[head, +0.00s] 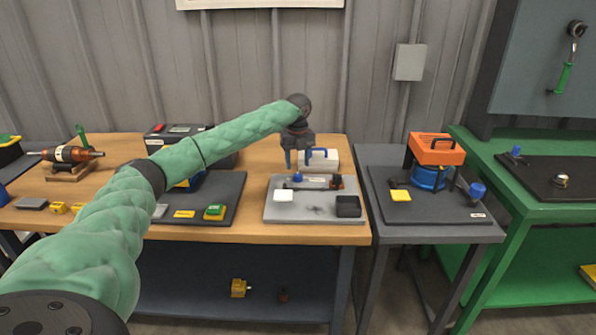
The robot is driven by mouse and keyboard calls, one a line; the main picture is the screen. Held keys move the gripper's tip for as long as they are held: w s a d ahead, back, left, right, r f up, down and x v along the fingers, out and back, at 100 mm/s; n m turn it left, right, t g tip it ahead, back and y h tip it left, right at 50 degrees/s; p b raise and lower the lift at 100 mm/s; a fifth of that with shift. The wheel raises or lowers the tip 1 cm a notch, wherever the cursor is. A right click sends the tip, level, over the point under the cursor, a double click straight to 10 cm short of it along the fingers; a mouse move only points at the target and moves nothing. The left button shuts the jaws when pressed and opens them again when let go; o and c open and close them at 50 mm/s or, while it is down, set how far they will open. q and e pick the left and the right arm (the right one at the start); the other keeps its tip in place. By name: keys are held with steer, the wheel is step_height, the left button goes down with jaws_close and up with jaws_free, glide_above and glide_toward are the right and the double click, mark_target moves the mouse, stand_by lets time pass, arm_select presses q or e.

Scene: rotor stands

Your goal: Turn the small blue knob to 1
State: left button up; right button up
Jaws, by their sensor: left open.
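A small blue knob (298,177) sits toward the back of the light grey board (275,208) on the wooden table; the mark it points to is too small to read. My left gripper (298,162) points down just above and behind this knob, apart from it as far as I can tell. It is open and empty. Other blue knobs show too: a larger one (477,190) on the dark board of the grey table and a small one (516,151) on the green bench. My right gripper is out of view.
A white box with a blue handle (318,159) stands right beside my gripper. An orange box on a blue cylinder (428,178) stands to the right. My left arm covers part of the wooden table.

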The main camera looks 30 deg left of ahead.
mark_target(298, 175)
arm_select(q)
steer(key=shift+f, duration=2.3)
steer(key=shift+p, duration=0.3)
steer(key=c, duration=1)
